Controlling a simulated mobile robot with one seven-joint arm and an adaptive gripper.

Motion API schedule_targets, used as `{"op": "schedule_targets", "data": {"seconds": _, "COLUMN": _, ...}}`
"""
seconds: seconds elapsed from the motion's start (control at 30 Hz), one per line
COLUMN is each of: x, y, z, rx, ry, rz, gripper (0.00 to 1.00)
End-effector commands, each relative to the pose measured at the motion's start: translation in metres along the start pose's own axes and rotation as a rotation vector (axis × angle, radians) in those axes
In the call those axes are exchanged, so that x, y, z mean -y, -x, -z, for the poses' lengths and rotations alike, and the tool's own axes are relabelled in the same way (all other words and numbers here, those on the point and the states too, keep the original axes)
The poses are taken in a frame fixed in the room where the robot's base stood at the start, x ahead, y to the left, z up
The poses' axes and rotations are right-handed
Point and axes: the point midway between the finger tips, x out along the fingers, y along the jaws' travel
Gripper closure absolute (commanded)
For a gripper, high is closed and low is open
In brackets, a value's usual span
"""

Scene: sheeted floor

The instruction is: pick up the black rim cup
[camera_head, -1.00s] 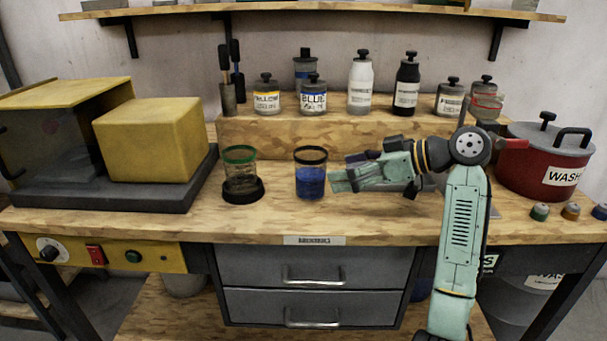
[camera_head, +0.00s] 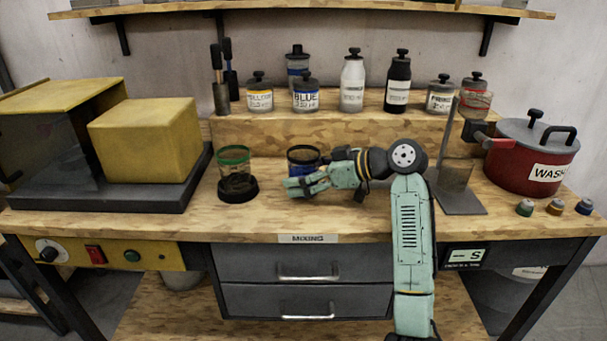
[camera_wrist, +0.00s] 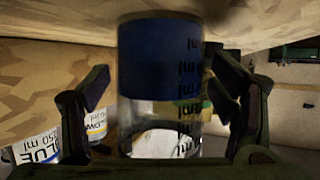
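The black rim cup (camera_head: 303,156) stands on the workbench. It is clear with blue liquid in it, and my gripper hides its lower part in the head view. My gripper (camera_head: 291,187) is in front of the cup and points left. In the wrist view the cup (camera_wrist: 158,60) fills the middle, between the two fingers of my gripper (camera_wrist: 162,90). The fingers are apart, with a gap on each side of the cup, so the gripper is open and empty.
A green rim cup (camera_head: 234,160) on a dark round base stands just left. A raised wooden step (camera_head: 340,131) with several labelled bottles is behind. A red pot (camera_head: 525,160) and a grey stand (camera_head: 460,203) are on the right. The bench front is clear.

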Motion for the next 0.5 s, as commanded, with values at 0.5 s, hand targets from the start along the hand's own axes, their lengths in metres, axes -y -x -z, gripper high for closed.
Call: {"op": "schedule_targets", "data": {"seconds": 0.5, "x": -0.0001, "y": 0.0005, "z": 0.0002, "rx": 0.000, "ry": 0.000, "rz": 0.000, "gripper": 0.56}}
